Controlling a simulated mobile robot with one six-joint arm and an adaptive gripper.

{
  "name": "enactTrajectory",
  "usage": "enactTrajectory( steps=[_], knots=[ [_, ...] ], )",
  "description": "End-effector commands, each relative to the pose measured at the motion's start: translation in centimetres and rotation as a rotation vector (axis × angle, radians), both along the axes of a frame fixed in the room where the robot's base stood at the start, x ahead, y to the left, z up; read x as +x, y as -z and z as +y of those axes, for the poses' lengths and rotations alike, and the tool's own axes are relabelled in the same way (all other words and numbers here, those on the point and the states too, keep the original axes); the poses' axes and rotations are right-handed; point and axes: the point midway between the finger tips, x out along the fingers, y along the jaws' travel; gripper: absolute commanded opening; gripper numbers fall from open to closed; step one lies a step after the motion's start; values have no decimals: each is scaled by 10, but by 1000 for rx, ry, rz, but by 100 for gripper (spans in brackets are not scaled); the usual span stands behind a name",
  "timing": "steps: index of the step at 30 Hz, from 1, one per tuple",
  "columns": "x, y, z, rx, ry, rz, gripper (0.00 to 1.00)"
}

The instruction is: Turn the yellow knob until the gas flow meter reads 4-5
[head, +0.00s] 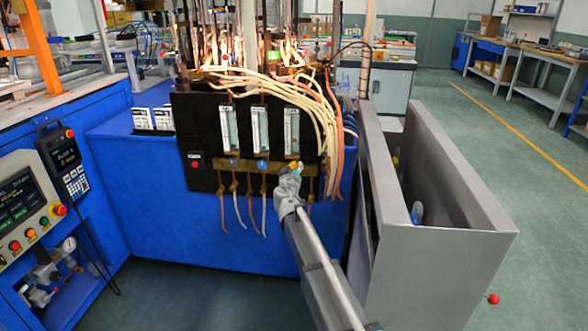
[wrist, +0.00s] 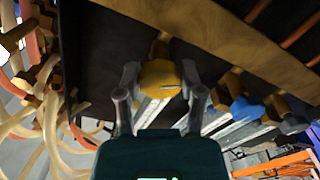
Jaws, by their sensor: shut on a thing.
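The yellow knob (wrist: 160,79) sits between the two fingers of my gripper (wrist: 161,92) in the wrist view, and the fingers are shut on it. In the head view my gripper (head: 292,178) reaches the right end of the brass strip below the flow meters and mostly hides the yellow knob. The flow meter (head: 292,131) above it is the rightmost of three upright clear tubes on the black panel (head: 185,115). Its reading is too small to tell.
A blue knob (head: 262,164) and a red button (head: 195,163) are left of my gripper. A blue knob (wrist: 246,109) is close beside my fingers in the wrist view. Hoses (head: 320,85) hang at the panel's right. A grey metal bin (head: 440,255) stands right of my arm.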

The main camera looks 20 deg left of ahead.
Motion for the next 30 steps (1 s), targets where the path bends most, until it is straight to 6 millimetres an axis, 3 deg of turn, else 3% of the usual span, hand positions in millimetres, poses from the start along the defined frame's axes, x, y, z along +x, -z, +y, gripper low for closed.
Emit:
enactTrajectory(
  steps=[2,3,8,22,30],
  knots=[
    [1,0,0,0,1,0,3],
    [1,0,0,1,1,1,58],
    [1,0,0,1,1,0,85],
    [-2,0,-1,2,0,0,85],
    [-24,0,-6,2,-1,1,85]
  ],
)
